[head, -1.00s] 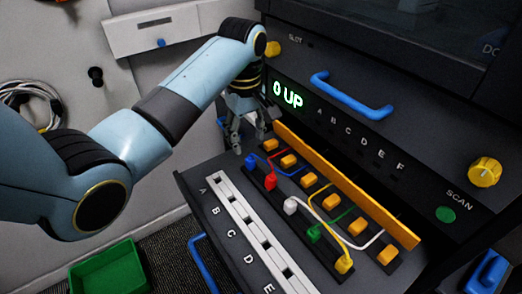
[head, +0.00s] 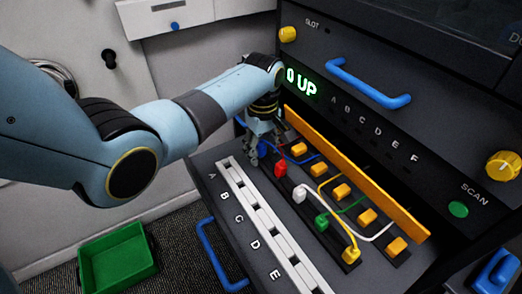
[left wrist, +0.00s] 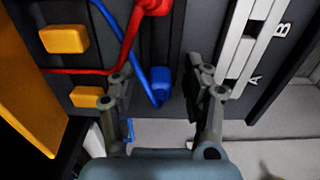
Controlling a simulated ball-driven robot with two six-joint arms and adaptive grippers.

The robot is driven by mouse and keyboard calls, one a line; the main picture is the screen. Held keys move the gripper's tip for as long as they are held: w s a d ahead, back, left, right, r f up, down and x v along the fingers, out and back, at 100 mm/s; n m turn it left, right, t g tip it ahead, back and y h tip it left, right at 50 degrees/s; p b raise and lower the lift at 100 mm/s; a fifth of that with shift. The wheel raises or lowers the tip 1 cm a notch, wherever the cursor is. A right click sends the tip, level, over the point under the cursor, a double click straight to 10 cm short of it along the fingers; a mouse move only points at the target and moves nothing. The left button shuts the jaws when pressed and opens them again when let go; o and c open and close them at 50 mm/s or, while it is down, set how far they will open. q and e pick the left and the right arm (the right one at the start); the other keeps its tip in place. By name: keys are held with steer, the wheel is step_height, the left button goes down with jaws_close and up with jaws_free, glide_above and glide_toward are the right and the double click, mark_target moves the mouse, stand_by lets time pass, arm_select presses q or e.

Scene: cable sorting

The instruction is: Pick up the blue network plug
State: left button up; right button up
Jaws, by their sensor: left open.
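The blue network plug (left wrist: 161,84) shows in the left wrist view, with a blue cable running up and to the left from it. It lies between the two fingertips of my left gripper (left wrist: 165,76), which is open; I cannot tell whether either finger touches it. My right gripper is not in view.
Red (head: 281,169), white (head: 300,192), green (head: 322,220) and yellow (head: 351,254) plugs stand in the row beyond. Orange blocks and an orange rail (head: 355,172) run along the right. A white slotted strip (head: 262,215) lies left. A green bin (head: 118,258) is on the floor.

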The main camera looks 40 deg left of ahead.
mark_target(262, 146)
arm_select(q)
steer(key=c, duration=0.8)
jaws_close()
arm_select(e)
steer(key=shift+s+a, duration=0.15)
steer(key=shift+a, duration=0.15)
arm_select(q)
steer(key=shift+r, duration=0.1)
